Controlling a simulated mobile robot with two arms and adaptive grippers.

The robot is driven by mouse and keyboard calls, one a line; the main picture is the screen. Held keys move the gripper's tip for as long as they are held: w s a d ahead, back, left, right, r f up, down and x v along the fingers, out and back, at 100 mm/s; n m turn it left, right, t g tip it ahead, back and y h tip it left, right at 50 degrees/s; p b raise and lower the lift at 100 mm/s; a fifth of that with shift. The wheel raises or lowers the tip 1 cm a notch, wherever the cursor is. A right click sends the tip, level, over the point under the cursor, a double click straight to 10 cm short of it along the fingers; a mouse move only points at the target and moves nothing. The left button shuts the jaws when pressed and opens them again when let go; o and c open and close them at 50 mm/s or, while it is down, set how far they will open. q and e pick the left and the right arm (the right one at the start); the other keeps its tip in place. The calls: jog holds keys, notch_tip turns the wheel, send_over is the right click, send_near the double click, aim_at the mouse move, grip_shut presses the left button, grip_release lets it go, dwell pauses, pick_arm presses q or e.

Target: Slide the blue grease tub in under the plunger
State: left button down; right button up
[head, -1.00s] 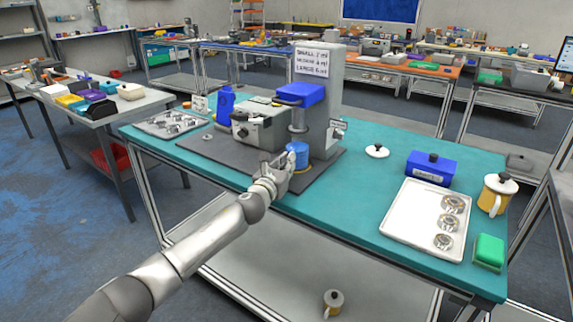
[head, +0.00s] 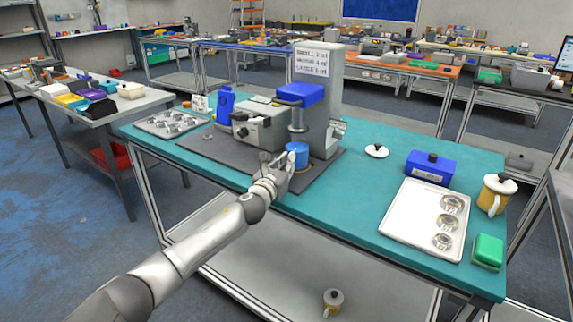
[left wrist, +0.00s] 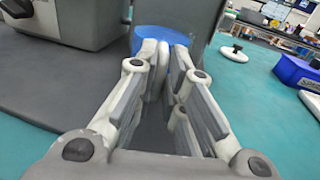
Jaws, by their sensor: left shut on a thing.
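The blue grease tub (head: 298,152) stands upright on the dark mat, in front of the grey dispensing machine (head: 333,100). The plunger (head: 298,122) hangs from the machine's blue head (head: 300,93), close above the tub. My left gripper (head: 285,164) is shut on the tub from its front side. In the left wrist view the fingers (left wrist: 165,65) cover the middle of the tub (left wrist: 160,36), and its blue sides show around them. How exactly the tub lines up with the plunger is hard to tell. My right gripper is not in view.
A grey box-like device (head: 258,128) and a blue bottle (head: 225,105) stand left of the plunger. A white tray (head: 410,215), a blue box (head: 429,168) and a white lid (head: 377,151) lie to the right. The teal table (head: 345,195) is clear between.

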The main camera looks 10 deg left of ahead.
pick_arm(q)
jog(key=c, duration=1.5)
grip_release()
jog(key=shift+r, duration=0.1)
jog(key=shift+o, duration=0.3)
